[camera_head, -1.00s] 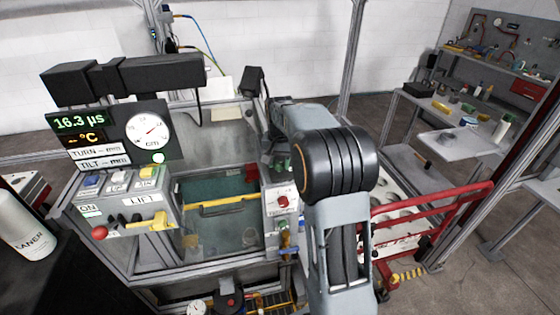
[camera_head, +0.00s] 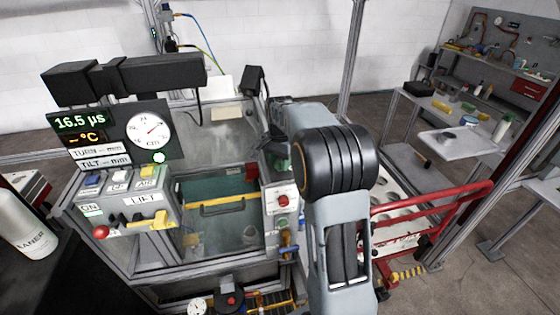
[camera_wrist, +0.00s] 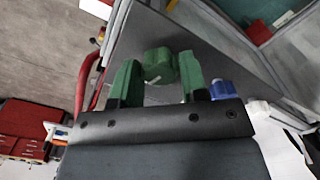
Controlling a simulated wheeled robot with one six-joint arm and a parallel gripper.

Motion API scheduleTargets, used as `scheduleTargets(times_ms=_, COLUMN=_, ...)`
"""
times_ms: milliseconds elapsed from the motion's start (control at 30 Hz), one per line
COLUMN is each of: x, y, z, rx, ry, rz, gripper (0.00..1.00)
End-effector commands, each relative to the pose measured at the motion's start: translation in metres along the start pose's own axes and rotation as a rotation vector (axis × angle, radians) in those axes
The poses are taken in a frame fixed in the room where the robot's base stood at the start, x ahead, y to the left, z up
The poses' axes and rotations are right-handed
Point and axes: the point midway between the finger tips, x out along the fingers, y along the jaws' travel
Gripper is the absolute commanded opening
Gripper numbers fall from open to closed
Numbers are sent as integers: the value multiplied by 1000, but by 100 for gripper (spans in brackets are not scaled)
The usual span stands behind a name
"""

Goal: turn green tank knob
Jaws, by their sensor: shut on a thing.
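The green tank knob (camera_wrist: 160,66) is a lobed green knob on the edge of a dark grey panel, with a pale mark on its near side. In the wrist view it sits between the two green fingers of my gripper (camera_wrist: 157,80), which is shut on it. In the head view my gripper (camera_head: 280,158) is small and dark at the top of the control panel by the tank's right side. The knob cannot be told from the green fingertips there.
A blue knob (camera_wrist: 222,90) sits close beside my right finger, with a white knob (camera_wrist: 258,107) beyond it. Below the gripper, the control panel has a red button (camera_head: 283,199). A red rail cart (camera_head: 430,218) stands to the right.

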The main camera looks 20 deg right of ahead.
Motion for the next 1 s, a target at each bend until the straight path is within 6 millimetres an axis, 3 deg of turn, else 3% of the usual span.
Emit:
scheduleTargets(times_ms=300, x=0, y=0, z=0, rx=0, ry=2, rz=-1, gripper=17)
scheduleTargets(times_ms=333, x=0, y=0, z=0, rx=0, ry=2, rz=-1, gripper=41)
scheduleTargets(times_ms=600, x=0, y=0, z=0, rx=0, ry=1, rz=0, gripper=65)
scheduleTargets(times_ms=867, x=-2, y=0, z=0, rx=0, ry=1, rz=-1, gripper=65)
scheduleTargets(times_ms=1000, x=-16, y=-1, z=0, rx=0, ry=3, rz=-3, gripper=65)
